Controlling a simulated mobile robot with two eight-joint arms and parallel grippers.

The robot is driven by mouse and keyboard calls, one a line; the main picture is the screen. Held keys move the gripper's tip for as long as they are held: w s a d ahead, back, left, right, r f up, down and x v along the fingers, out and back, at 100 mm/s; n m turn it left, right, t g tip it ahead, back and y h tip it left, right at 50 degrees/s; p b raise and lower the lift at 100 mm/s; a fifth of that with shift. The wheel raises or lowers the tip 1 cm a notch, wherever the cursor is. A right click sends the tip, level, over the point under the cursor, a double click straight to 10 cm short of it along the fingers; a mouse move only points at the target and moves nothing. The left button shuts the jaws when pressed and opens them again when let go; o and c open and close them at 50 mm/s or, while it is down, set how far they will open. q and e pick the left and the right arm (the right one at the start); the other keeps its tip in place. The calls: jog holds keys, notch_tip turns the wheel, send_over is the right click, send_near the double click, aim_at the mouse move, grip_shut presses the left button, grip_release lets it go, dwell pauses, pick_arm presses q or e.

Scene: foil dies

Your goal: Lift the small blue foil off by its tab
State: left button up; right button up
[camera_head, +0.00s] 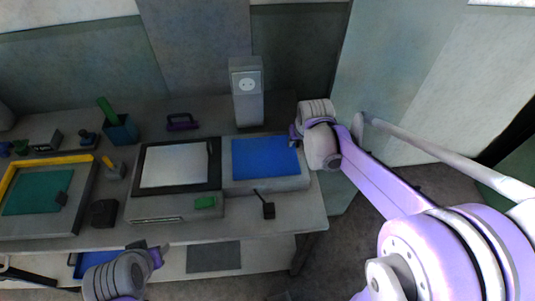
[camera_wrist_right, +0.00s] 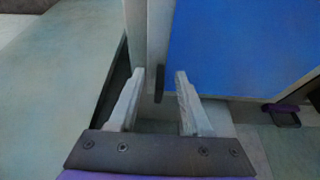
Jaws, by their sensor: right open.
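The blue foil (camera_head: 265,157) lies flat on a light grey block right of the middle of the bench; it fills the upper right of the right wrist view (camera_wrist_right: 240,50). A small dark upright piece, apparently its tab (camera_wrist_right: 159,84), stands by the foil's edge in the wrist view. My right gripper (camera_wrist_right: 161,73) is open, with the dark piece appearing between its fingertips and nothing clamped. In the head view the right gripper (camera_head: 296,138) is at the block's right end, its fingers mostly hidden. My left gripper (camera_head: 148,250) is low at the front edge; its jaws are unclear.
A yellow-edged station (camera_head: 38,203) is farther left. A grey post with a socket-like face (camera_head: 246,95) stands behind. A black-handled tool (camera_head: 268,209) lies in front.

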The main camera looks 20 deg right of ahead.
grip_shut()
dwell(1.4)
